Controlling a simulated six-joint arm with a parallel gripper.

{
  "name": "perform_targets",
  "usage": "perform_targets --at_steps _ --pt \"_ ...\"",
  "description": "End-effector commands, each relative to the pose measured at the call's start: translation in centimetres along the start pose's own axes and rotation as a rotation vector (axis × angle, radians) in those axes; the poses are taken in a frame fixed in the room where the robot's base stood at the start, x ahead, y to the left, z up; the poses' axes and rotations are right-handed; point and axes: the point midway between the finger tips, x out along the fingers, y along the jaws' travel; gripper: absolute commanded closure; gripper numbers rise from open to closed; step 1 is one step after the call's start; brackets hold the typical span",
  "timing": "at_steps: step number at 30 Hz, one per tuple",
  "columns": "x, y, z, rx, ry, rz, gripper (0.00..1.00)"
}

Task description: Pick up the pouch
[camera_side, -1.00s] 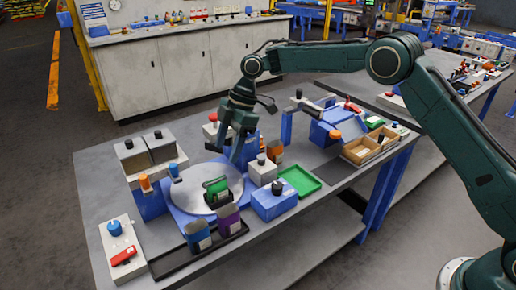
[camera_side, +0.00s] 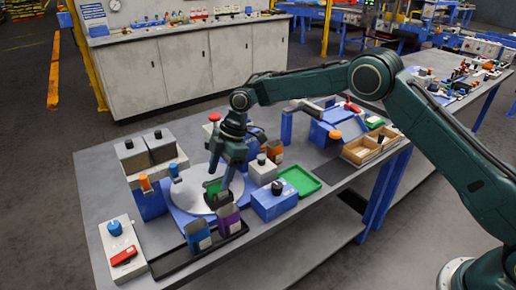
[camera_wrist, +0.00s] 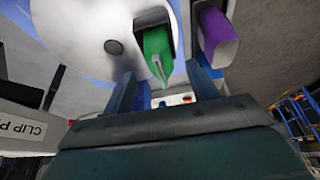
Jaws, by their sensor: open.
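A green pouch (camera_wrist: 157,50) stands in a dark holder on the round pale turntable (camera_wrist: 80,30). In the side view the green pouch (camera_side: 212,187) is partly hidden by my gripper (camera_side: 220,185). My gripper points down and is low over the turntable (camera_side: 188,193), at the pouch. In the wrist view my gripper (camera_wrist: 162,92) is open, and the pouch's narrow end lies between its two blue fingers. I cannot tell whether either finger touches the pouch.
A purple box-like item (camera_side: 228,218) and a blue one (camera_side: 197,235) stand close in front of the turntable. A grey-topped blue box (camera_side: 272,203) and a green tray (camera_side: 299,181) lie to the right. Grey bins (camera_side: 147,150) stand behind left.

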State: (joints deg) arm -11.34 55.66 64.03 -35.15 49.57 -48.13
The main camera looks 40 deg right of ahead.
Motion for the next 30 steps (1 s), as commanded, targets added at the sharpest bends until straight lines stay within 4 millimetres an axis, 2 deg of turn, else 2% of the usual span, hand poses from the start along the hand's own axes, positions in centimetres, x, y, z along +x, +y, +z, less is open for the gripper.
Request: perform_targets --at_steps 6,10,27,30 --pt "2.7 -0.1 0.1 0.000 -0.001 -0.003 0.42" --pt "3.6 -0.1 0.0 -0.001 0.000 -0.001 0.42" --pt "3.9 -0.1 0.1 -0.001 0.000 0.000 0.42" --pt "3.9 -0.1 0.1 -0.001 0.000 0.000 0.61"
